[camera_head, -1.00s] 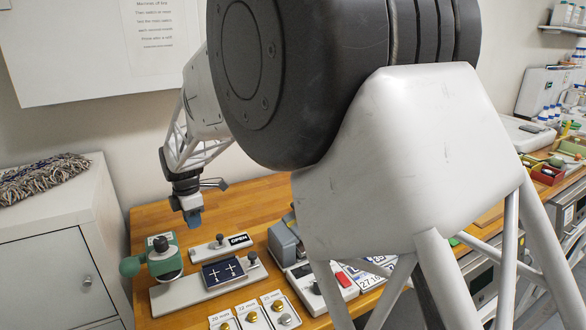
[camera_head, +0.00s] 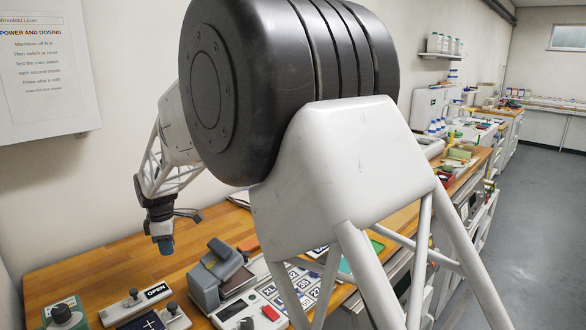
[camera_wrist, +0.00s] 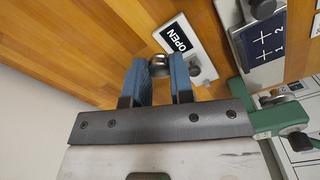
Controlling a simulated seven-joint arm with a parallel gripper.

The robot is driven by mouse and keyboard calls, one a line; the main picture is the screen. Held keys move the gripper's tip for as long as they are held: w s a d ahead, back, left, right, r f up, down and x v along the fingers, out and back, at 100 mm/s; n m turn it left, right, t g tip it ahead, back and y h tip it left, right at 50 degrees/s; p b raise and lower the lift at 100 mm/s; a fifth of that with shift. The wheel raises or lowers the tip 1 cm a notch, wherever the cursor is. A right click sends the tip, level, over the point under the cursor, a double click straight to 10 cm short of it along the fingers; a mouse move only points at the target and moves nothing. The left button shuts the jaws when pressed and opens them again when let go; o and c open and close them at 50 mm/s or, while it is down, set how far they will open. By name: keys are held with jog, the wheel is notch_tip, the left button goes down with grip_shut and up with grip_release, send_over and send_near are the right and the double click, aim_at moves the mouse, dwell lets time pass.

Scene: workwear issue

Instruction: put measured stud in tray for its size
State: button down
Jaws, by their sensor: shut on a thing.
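My gripper (camera_head: 165,246) is above the wooden bench, behind the OPEN sign in the head view. In the wrist view its two blue fingers (camera_wrist: 160,80) are closed on a rounded, shiny metal stud (camera_wrist: 158,66), which shows between the fingertips. The fingers hide part of the stud, and its size cannot be read. The stud cannot be made out in the head view. The size trays cannot be made out in the current views.
The OPEN sign (camera_head: 158,291) is on a pale base beside a dark plate with white crosses (camera_wrist: 264,42). A green device with a dark knob (camera_head: 62,315) stands at lower left. A grey machine (camera_head: 218,275) and number cards (camera_head: 300,282) are to the right. Bare wood (camera_head: 95,262) lies behind.

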jog(key=w+d+r+m, duration=0.1)
jog(key=w+d+m, duration=0.55)
jog(key=d, duration=0.65)
jog(key=w+d+r+m, duration=0.1)
jog(key=w+d+m, duration=0.5)
jog(key=d, duration=0.7)
jog(key=w+d+m, duration=0.1)
jog(key=d+m, duration=0.2)
jog(key=d, duration=0.6)
jog(key=w+d+r+m, duration=0.1)
jog(key=w+d+m, duration=0.1)
jog(key=d, duration=0.7)
jog(key=w+d+m, duration=0.2)
jog(key=d+m, duration=0.2)
jog(key=d, duration=0.5)
jog(key=shift+w+d+r, duration=0.25)
jog(key=shift+d, duration=0.1)
jog(key=shift+a, duration=0.15)
